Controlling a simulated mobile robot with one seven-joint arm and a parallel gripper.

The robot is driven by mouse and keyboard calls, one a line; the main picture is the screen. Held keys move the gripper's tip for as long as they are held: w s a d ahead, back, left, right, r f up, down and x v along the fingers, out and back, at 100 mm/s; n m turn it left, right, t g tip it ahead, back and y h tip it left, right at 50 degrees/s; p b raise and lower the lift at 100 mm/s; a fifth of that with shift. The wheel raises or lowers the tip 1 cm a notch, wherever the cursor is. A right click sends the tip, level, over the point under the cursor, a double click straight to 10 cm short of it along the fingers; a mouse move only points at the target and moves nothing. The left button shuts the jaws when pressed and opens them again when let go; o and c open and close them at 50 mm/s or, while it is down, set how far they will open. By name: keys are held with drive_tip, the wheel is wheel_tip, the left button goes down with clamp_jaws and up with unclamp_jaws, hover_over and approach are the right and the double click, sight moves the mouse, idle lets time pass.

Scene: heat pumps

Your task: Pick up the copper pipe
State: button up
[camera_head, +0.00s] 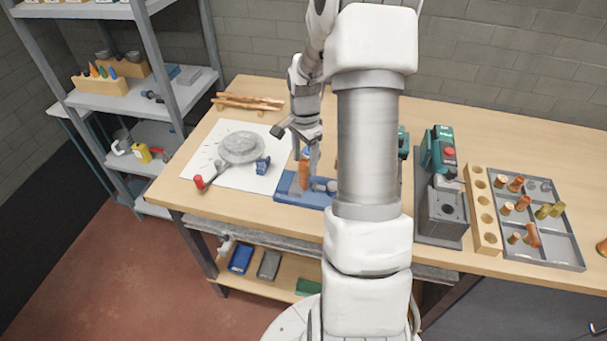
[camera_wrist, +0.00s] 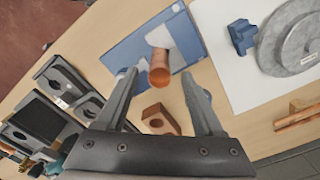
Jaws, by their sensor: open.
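A short copper pipe (camera_head: 304,171) stands on a blue fixture plate (camera_head: 287,190) on the workbench. In the wrist view the pipe (camera_wrist: 160,68) shows its round end towards the camera, with a light grey piece beside it on the blue plate (camera_wrist: 122,57). My gripper (camera_head: 308,152) is above the plate, pointing down. In the wrist view its two fingers (camera_wrist: 158,78) are spread apart, with the pipe between their tips in the picture. I cannot tell whether the tips are level with the pipe; no contact shows.
Longer copper pipes (camera_head: 250,102) lie at the bench's back left. A white sheet (camera_head: 222,178) holds a grey disc (camera_head: 240,148) and a blue part (camera_head: 262,165). A wood-coloured block (camera_wrist: 160,119) lies near the plate. A compartment tray (camera_head: 560,250) with fittings stands right.

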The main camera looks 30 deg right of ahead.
sight(304, 172)
drive_tip(key=shift+a+f, duration=0.15)
drive_tip(key=shift+f, duration=2.2)
clamp_jaws()
